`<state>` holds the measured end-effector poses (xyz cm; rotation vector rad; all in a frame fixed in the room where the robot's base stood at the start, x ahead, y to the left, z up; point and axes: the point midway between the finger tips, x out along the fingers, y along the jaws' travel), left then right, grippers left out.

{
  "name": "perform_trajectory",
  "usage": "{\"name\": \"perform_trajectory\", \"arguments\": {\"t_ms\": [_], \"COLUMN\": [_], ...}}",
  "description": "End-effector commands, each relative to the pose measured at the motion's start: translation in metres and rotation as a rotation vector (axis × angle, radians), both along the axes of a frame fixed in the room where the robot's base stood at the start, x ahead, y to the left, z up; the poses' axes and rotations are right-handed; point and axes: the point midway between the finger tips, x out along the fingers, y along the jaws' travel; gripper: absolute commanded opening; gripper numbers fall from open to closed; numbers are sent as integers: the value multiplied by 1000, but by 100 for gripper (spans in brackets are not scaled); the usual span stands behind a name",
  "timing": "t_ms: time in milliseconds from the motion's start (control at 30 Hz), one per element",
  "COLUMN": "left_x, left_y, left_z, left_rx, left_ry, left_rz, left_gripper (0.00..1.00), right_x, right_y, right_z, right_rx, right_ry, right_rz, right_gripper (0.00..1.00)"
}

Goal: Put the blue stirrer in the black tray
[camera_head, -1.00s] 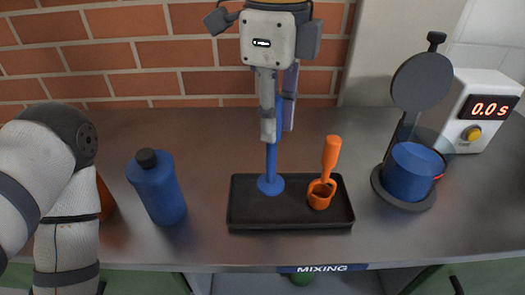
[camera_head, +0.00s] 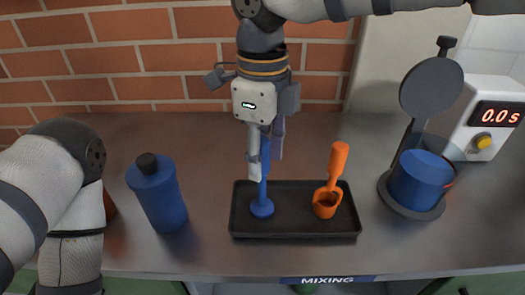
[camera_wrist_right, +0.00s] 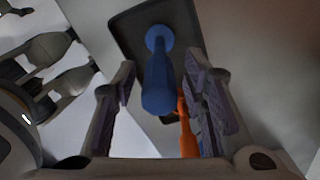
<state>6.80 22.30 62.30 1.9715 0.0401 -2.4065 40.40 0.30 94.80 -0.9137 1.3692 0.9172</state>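The blue stirrer (camera_head: 262,200) stands upright on its round foot in the left half of the black tray (camera_head: 300,233). My right gripper (camera_head: 265,168) is around its upper part from above. In the right wrist view the stirrer's handle (camera_wrist_right: 158,85) lies between the fingers (camera_wrist_right: 160,105), with gaps on both sides, so the gripper looks open. The tray also shows there (camera_wrist_right: 190,25). The head view hides the handle's top behind the gripper. My left arm is at the left edge; its gripper is out of view.
An orange scoop (camera_head: 334,180) stands in the tray's right half, close to my right gripper. A blue bottle (camera_head: 160,195) stands left of the tray. A blue container on a dark stand (camera_head: 420,182) and a white timer (camera_head: 487,120) are at the right. Bare counter lies between them.

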Motion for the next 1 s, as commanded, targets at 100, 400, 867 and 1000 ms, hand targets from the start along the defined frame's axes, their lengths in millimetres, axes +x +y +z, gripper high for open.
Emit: {"name": "perform_trajectory", "arguments": {"t_ms": [100, 400, 867, 1000], "left_x": [0, 0, -1, -1], "left_y": [0, 0, 0, 0], "left_z": [0, 0, -1, -1], "left_rx": [0, 0, 0, 0], "left_ry": [0, 1, 3, 3], "left_rz": [0, 0, 0, 0], "left_gripper": [46, 46, 46, 46], "right_x": [0, 1, 0, 0], "right_y": [0, 0, 0, 0], "right_z": [0, 34, 122, 123], "right_rx": [0, 3, 0, -1], "right_ry": [0, -3, 2, 4], "right_rz": [0, -1, 1, 2], "right_gripper": [40, 40, 40, 40]}}
